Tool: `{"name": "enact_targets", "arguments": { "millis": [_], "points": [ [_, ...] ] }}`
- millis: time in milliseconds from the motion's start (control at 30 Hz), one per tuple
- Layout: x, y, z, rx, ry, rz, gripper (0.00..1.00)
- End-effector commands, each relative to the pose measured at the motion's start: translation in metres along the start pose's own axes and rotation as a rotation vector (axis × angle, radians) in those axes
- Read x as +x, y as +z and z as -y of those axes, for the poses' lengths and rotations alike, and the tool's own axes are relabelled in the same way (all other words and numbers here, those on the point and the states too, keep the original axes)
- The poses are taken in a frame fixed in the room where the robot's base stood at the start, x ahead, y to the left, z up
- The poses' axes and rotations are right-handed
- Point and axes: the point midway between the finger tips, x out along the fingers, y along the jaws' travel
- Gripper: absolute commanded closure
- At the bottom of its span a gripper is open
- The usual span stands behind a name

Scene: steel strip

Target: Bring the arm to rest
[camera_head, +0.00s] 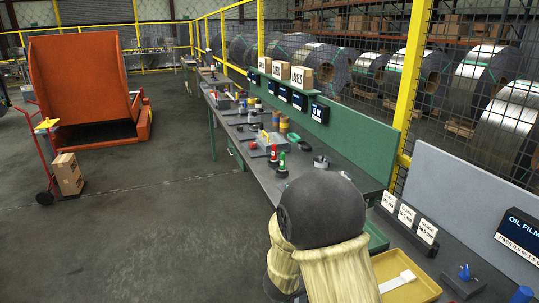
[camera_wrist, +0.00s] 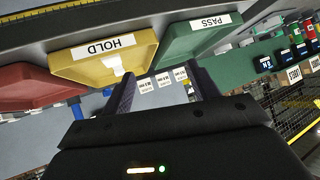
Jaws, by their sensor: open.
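My arm shows in the head view as a dark rounded joint (camera_head: 322,208) with cream sleeved links (camera_head: 340,268) below it, in front of the bench at lower centre. My gripper is hidden there. In the wrist view, my gripper (camera_wrist: 165,88) is open, with its two dark fingers spread apart and nothing between them. Beyond the fingers are a yellow HOLD tray (camera_wrist: 80,67) and a green PASS tray (camera_wrist: 180,48). A white piece (camera_wrist: 115,65) lies in the HOLD tray.
A long dark bench (camera_head: 350,171) runs away from me, with colored pieces and several small displays. A blue-knobbed block (camera_head: 464,282) stands at right. A red tray (camera_wrist: 22,88) is beside the HOLD tray. The floor at left is open, with a hand truck (camera_head: 43,150) and orange machine (camera_head: 82,85) beyond.

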Motion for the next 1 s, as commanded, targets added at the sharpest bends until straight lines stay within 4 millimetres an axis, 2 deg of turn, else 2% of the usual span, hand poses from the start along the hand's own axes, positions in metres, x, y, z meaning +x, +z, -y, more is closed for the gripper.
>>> {"name": "enact_targets", "arguments": {
  "millis": [33, 167, 367, 567, 700, 800, 900, 1000],
  "points": [
    [-0.005, -0.006, 0.004, -0.016, -0.055, 0.048, 0.40],
    [-0.021, -0.009, 0.012, -0.093, -0.195, 0.179, 0.40],
    [-0.058, -0.007, 0.000, -0.266, -0.352, 0.371, 0.40],
    [-0.097, -0.004, -0.044, -0.491, -0.418, 0.541, 0.40],
    [-0.121, -0.004, -0.089, -0.664, -0.403, 0.640, 0.40],
    [-0.132, -0.004, -0.117, -0.759, -0.375, 0.687, 0.40],
    [-0.136, -0.005, -0.132, -0.809, -0.354, 0.711, 0.40],
    [-0.137, -0.004, -0.135, -0.822, -0.349, 0.718, 0.40]
  ]
}}
